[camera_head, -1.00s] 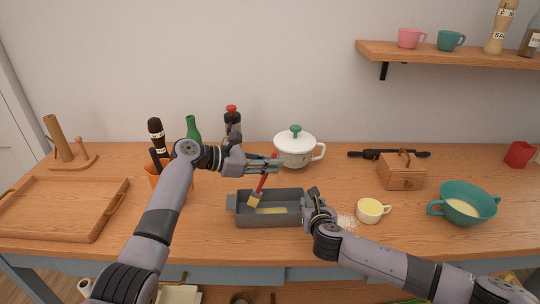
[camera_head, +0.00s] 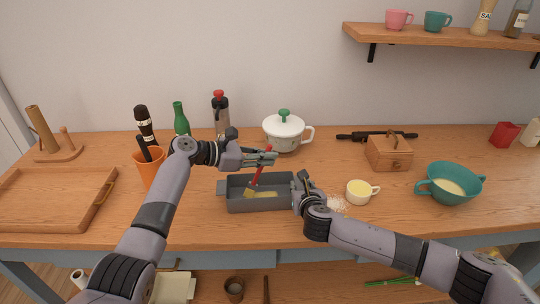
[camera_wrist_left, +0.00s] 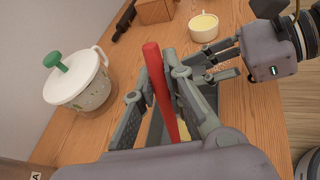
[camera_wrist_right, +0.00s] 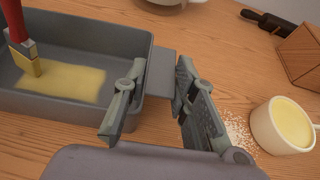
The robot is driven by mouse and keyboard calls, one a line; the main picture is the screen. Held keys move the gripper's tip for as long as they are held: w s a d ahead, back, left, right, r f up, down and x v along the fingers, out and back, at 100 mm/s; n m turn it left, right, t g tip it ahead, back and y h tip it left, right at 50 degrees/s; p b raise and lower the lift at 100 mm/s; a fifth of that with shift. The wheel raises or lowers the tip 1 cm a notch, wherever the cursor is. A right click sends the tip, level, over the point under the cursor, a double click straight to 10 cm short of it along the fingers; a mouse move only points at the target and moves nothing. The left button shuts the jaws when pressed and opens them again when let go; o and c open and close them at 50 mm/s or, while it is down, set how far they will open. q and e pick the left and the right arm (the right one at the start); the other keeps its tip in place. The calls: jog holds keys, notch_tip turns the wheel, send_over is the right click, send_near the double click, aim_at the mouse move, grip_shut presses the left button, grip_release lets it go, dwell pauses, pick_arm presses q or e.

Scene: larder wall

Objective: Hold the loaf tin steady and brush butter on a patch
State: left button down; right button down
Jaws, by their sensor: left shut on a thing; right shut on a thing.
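The grey loaf tin (camera_head: 238,206) stands on the wooden worktop; it also shows in the right wrist view (camera_wrist_right: 60,112). A pale yellow butter patch (camera_wrist_right: 75,82) lies on its floor. My left gripper (camera_head: 268,156) is shut on the red handle of the brush (camera_head: 256,176), above the tin. In the right wrist view the yellow bristles (camera_wrist_right: 27,62) point down into the tin by the patch's left end, seemingly touching it. My right gripper (camera_wrist_right: 155,92) is shut on the tin's right end handle (camera_wrist_right: 159,73). The left wrist view shows the red handle (camera_wrist_left: 158,85) between the left fingers.
A cream cup of yellow butter (camera_head: 360,192) stands right of the tin, with white grains spilled between. A lidded white pot (camera_head: 284,133) is behind. A teal bowl (camera_head: 450,184) and a wooden box (camera_head: 390,153) are right. An orange holder (camera_head: 150,170) and wooden tray (camera_head: 55,200) are left.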

pick_arm(q)
jog(key=shift+a, duration=0.9)
notch_tip(320, 180, up, 8)
pick_arm(e)
jog(key=c, duration=1.2)
grip_release()
